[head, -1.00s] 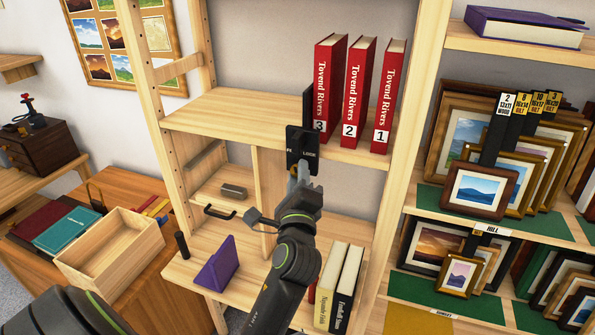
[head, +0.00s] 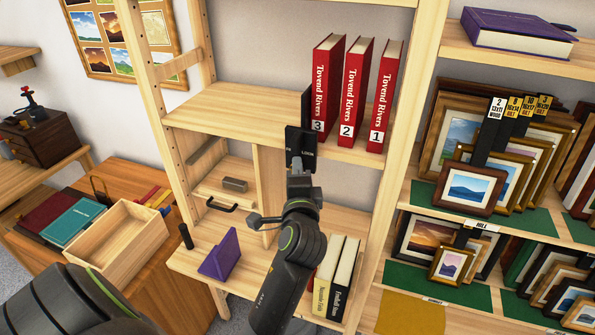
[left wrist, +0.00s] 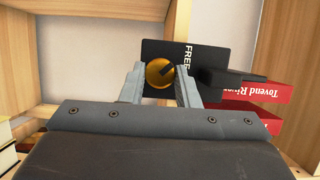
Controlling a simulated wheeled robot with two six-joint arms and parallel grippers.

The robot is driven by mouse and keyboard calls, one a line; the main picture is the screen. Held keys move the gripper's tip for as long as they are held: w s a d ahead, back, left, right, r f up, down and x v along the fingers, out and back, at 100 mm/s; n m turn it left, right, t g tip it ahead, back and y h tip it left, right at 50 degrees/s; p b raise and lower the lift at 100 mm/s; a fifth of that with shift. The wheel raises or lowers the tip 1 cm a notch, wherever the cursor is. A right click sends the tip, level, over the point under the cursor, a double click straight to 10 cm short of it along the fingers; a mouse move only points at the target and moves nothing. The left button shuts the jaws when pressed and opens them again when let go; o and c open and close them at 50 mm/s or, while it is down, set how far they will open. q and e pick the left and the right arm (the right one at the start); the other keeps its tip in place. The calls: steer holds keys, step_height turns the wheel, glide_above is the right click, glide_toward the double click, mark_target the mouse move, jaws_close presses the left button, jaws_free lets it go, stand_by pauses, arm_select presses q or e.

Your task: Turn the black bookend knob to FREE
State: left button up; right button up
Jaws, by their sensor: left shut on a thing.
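The black bookend (head: 307,125) stands on the upper shelf, left of the red books. Its dark front plate (head: 293,138) hangs at the shelf edge, with small lettering partly legible. In the left wrist view the plate (left wrist: 213,57) shows the word FREE beside a round gold knob (left wrist: 157,73). A dark line on the knob slants toward the upper right, toward the FREE side. My left gripper (head: 299,182) is at the plate; in the wrist view its fingers (left wrist: 159,86) are shut on the knob's two sides. The fingers hide part of the plate and its other lettering. My right gripper is not in view.
Several red books (head: 352,90) stand right of the bookend. Framed pictures (head: 470,188) fill the right shelves.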

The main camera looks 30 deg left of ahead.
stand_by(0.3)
arm_select(q)
steer(key=o, duration=1)
steer(key=shift+c, duration=0.2)
